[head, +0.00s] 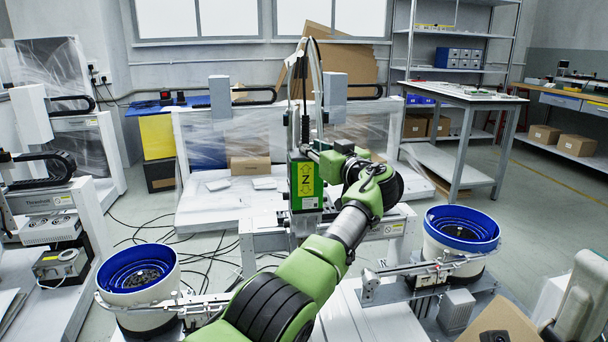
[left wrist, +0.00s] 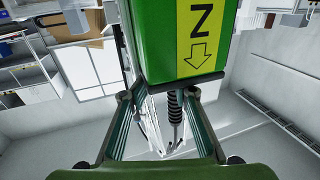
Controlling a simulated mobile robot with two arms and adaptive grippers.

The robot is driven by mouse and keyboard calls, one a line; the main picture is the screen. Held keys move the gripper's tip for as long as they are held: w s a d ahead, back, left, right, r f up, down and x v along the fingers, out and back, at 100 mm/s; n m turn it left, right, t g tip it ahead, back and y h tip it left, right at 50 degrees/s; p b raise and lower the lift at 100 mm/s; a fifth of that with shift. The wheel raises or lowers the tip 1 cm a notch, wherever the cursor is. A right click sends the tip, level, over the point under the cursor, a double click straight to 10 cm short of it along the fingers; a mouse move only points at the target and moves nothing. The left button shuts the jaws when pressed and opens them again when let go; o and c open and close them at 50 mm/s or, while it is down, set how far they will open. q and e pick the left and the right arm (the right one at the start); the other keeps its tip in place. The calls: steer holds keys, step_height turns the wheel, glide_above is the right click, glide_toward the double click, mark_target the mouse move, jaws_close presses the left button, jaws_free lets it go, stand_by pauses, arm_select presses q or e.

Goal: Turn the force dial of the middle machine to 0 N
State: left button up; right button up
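The middle machine carries a green Z unit (head: 306,186) with a yellow arrow label, upright under hoses and a spring. My left arm reaches in from below, and its gripper (head: 313,152) is at the top right of this unit, small and partly hidden by the wrist. In the left wrist view the green unit (left wrist: 185,35) fills the top centre. The two fingers of my left gripper (left wrist: 158,97) stand apart near its edge, with a spring and rod seen between them. Contact cannot be told. I cannot make out the force dial. My right gripper is not in view.
Blue-lined feeder bowls stand at the left (head: 137,270) and right (head: 461,232) of the machine. Another machine (head: 58,200) stands at the far left. A white workbench (head: 463,94) and shelving are behind at the right. Cables lie on the floor. Open floor shows at the right.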

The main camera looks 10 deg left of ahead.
arm_select(q)
steer(key=shift+m+t+h, duration=0.6)
steer(key=shift+h, duration=0.3)
